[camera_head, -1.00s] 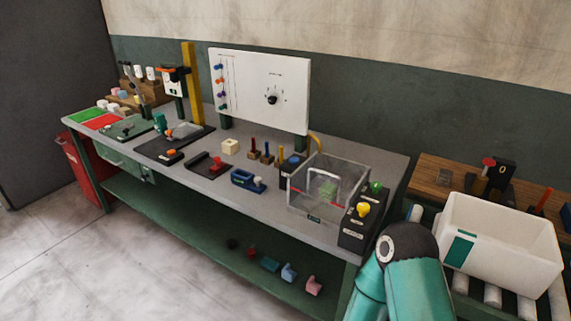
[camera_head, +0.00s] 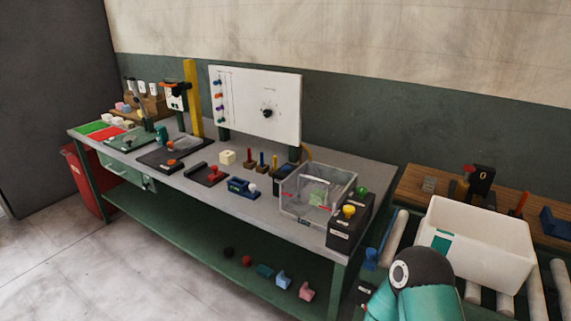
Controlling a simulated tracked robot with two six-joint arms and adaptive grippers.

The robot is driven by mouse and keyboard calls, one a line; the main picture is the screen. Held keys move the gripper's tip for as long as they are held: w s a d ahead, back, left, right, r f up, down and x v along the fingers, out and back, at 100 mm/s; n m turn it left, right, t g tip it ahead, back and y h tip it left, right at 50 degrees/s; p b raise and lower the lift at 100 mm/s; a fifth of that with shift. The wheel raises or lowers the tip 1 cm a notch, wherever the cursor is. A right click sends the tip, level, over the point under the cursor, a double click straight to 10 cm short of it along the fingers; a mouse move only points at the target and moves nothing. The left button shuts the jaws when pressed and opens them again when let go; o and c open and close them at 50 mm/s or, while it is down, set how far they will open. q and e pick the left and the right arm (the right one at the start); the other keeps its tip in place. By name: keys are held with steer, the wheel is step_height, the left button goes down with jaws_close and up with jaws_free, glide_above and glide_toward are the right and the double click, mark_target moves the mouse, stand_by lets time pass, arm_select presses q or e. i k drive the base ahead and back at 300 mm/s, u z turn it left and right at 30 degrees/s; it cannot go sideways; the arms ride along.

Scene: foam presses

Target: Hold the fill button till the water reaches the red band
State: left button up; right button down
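A clear tank (camera_head: 302,203) with grey rims stands at the right end of the bench. I cannot tell the water level. A black control box (camera_head: 342,232) stands right of the tank, with a yellow button (camera_head: 348,210) and a green button (camera_head: 361,191) on top. I cannot read which is the fill button. A teal and dark arm link of mine is at the lower right, apart from the box. Neither gripper can be seen.
The grey bench (camera_head: 262,207) also holds small presses, coloured pegs and a white dial board (camera_head: 255,103). A white bin (camera_head: 476,250) sits on rollers at the right. Several small coloured pieces lie on the lower shelf (camera_head: 190,235).

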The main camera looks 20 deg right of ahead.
mark_target(287, 169)
steer(key=z, duration=0.05)
steer(key=i, duration=0.95)
steer(key=u, duration=0.05)
